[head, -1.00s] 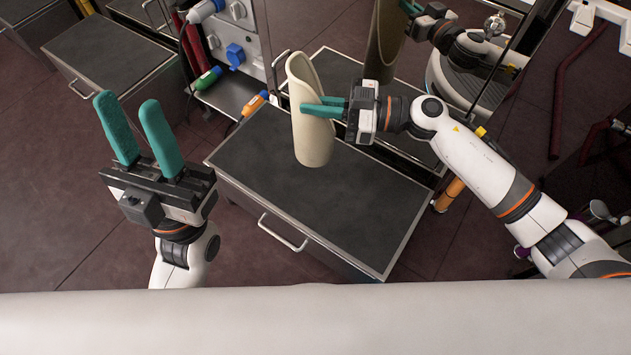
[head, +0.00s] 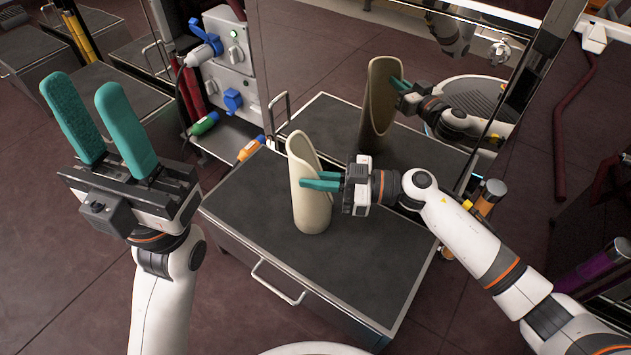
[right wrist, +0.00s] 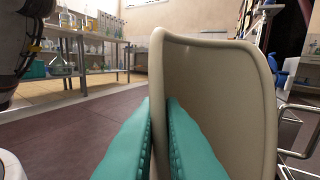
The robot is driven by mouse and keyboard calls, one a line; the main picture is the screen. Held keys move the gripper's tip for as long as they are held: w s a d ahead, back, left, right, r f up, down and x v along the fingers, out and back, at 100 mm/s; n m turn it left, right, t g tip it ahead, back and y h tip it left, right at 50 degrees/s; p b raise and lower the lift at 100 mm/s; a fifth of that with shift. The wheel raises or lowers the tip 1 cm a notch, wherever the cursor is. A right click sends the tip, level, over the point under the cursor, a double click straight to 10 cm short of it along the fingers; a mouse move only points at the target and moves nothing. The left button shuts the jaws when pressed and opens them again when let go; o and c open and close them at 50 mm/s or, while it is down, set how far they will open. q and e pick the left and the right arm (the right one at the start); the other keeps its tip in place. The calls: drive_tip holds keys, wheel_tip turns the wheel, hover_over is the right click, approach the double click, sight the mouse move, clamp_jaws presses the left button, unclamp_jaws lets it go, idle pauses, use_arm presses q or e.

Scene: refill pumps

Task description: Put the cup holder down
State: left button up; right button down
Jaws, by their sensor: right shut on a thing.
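The cup holder (head: 312,205) is a beige tube with a slanted, scooped open top. It stands upright over the dark top of the cabinet (head: 370,285), left of its middle; I cannot tell whether its base touches the surface. My right gripper (head: 305,180) comes from the right and is shut on the holder's wall near the upper half. In the right wrist view, the teal fingers (right wrist: 160,110) pinch the wall of the holder (right wrist: 215,90). My left gripper (head: 86,90) is open and empty at the left, away from the cabinet.
A mirror-like panel behind the cabinet reflects the holder and my arm. A grey socket panel (head: 232,60) with blue plugs, a green connector (head: 203,124) and an orange connector (head: 248,149) are at the cabinet's back left. The cabinet top around the holder is clear.

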drive_tip(key=c, duration=2)
unclamp_jaws()
drive_tip(key=shift+f, duration=0.1)
drive_tip(key=o, duration=0.5)
drive_tip(key=shift+c, duration=0.2)
